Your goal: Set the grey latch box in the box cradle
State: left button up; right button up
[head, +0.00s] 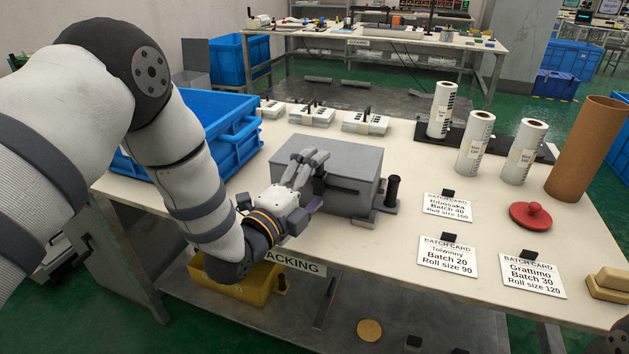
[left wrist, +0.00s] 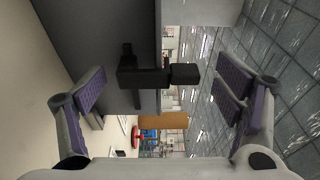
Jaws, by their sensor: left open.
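The grey latch box (head: 345,158) stands upright on the white table, near the middle of the head view. In the left wrist view the latch box (left wrist: 95,35) shows a dark front with a black latch or handle (left wrist: 145,75). A grey base with a black post (head: 391,190), perhaps part of the box cradle, is at the box's right.
Blue crates (head: 235,127) stand left of the box. White rolls (head: 475,142), a brown tube (head: 588,148), a red knob-topped disc (head: 530,215) and batch cards (head: 447,257) occupy the right side. Small white devices (head: 312,115) line the back edge.

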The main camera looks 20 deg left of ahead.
pick_arm(q)
jog(key=v, duration=1.2)
jog(key=s+f+n+g+y+p, duration=0.3)
jog(key=s+f+n+g, duration=0.6)
jog(key=s+f, duration=0.55)
jog(key=s+f+n+g, duration=0.2)
jog(key=s+n+g, duration=0.1)
jog(key=s, duration=0.5)
jog(key=s+a+f+n+g+y+p, duration=0.1)
jog(key=s+n+g, duration=0.3)
jog(key=s, duration=0.5)
jog(key=s+a+f+n+g+p, duration=0.1)
jog(key=s+f+n+g, duration=0.2)
jog(key=s, duration=0.6)
jog(key=n+g, duration=0.1)
jog(key=n, duration=0.1)
jog(key=shift+s+a+n+y, duration=0.15)
jog(key=shift+s+n+y, duration=0.1)
jog(key=shift+n+y, duration=0.05)
pick_arm(e)
jog(key=w+r+t, duration=0.2)
jog(key=w+r, duration=0.4)
jog(key=shift+r, duration=0.15)
pick_arm(q)
jog(key=shift+w, duration=0.1)
